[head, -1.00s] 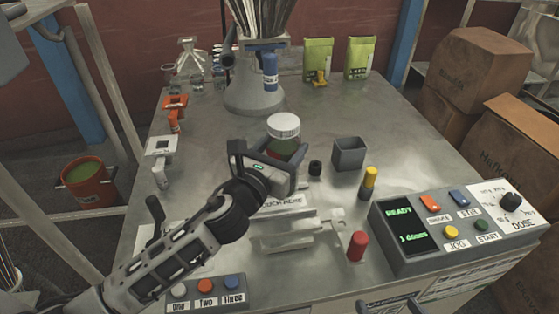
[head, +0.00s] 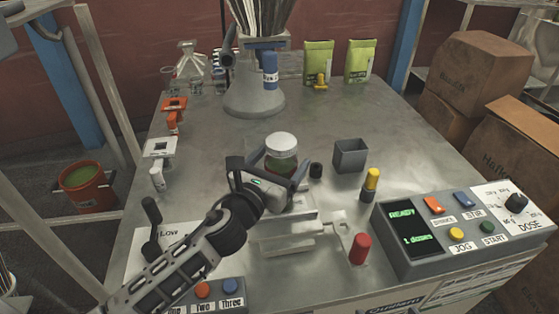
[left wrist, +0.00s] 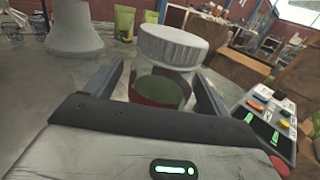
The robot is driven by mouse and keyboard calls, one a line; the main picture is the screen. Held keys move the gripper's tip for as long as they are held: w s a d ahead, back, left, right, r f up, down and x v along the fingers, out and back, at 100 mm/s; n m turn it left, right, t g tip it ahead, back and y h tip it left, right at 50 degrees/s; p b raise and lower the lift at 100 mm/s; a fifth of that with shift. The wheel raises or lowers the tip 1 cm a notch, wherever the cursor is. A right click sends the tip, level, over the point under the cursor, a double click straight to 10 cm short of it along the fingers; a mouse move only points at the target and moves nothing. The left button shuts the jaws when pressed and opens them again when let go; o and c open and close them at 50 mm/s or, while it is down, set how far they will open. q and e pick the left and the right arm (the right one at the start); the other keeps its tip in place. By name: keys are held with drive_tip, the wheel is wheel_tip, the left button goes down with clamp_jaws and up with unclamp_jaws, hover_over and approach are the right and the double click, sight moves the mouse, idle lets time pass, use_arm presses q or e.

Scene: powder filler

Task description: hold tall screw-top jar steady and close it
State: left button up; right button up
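The tall screw-top jar (head: 281,164) has a pale ribbed lid (head: 281,144) on top and green contents with a red band below. My left gripper (head: 279,176) is around the jar body, one finger on each side, below the lid. In the left wrist view the jar (left wrist: 160,88) stands between the two fingers, and its lid (left wrist: 172,45) looks slightly tilted; I cannot tell how tightly it sits. The jar's base is hidden behind the gripper, so I cannot tell whether it touches the table. My right gripper is not in view.
A pale clamp-like fixture (head: 283,240) lies just in front, with a red-knobbed handle (head: 360,249). A black cap (head: 315,170), a grey open box (head: 349,155) and a yellow-topped post (head: 370,184) stand to the right. The control panel (head: 420,262) is front right. The filler cone (head: 252,95) stands behind.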

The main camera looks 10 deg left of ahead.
use_arm(q)
drive_tip(key=shift+r, duration=0.2)
drive_tip(key=shift+s+a, duration=0.1)
drive_tip(key=shift+s, duration=0.15)
drive_tip(key=v, duration=1.1)
drive_tip(key=shift+s, duration=0.25)
drive_tip(key=shift+f, duration=0.1)
